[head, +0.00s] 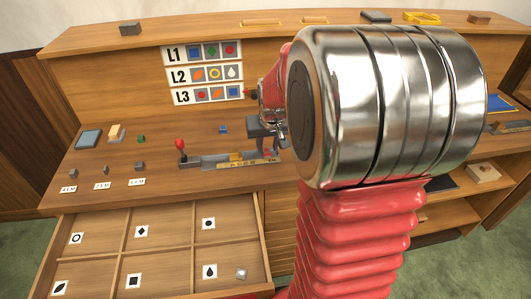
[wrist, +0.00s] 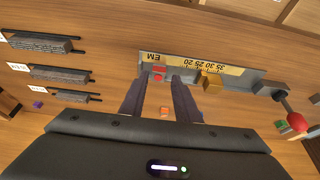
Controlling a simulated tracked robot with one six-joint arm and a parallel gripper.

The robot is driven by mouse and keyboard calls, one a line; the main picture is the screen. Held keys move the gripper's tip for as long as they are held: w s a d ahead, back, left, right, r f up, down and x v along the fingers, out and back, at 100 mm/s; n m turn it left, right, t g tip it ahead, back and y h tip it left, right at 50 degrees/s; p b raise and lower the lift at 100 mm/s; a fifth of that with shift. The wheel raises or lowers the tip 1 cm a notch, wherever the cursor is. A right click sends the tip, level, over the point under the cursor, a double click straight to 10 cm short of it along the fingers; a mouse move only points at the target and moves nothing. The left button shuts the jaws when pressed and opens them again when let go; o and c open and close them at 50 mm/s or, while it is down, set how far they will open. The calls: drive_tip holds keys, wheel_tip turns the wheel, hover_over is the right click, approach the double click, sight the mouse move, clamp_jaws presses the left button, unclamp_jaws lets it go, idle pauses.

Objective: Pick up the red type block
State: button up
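In the wrist view a small red block (wrist: 158,73) sits in the grey channel of the type caster (wrist: 260,86), by the end of its numbered scale. A second small orange-red block (wrist: 164,112) lies on the desk closer to the camera. My gripper (wrist: 164,80) is open. Its two dark fingers reach to either side of the red block at the channel, with nothing visibly clamped; whether they touch it I cannot tell. In the head view my gripper (head: 265,130) is over the right end of the caster (head: 210,160), and my arm hides much of that area.
The caster has a red-knobbed lever (head: 180,145) and a yellow slider (wrist: 211,82). A blue block (head: 223,129) and a green block (head: 140,139) stand on the desk. An open compartmented drawer (head: 185,252) is below. Dark bars (wrist: 60,74) lie left in the wrist view.

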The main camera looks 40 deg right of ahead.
sight(267, 152)
drive_tip(key=shift+x, duration=2)
drive_tip(key=shift+c, duration=0.6)
clamp_jaws()
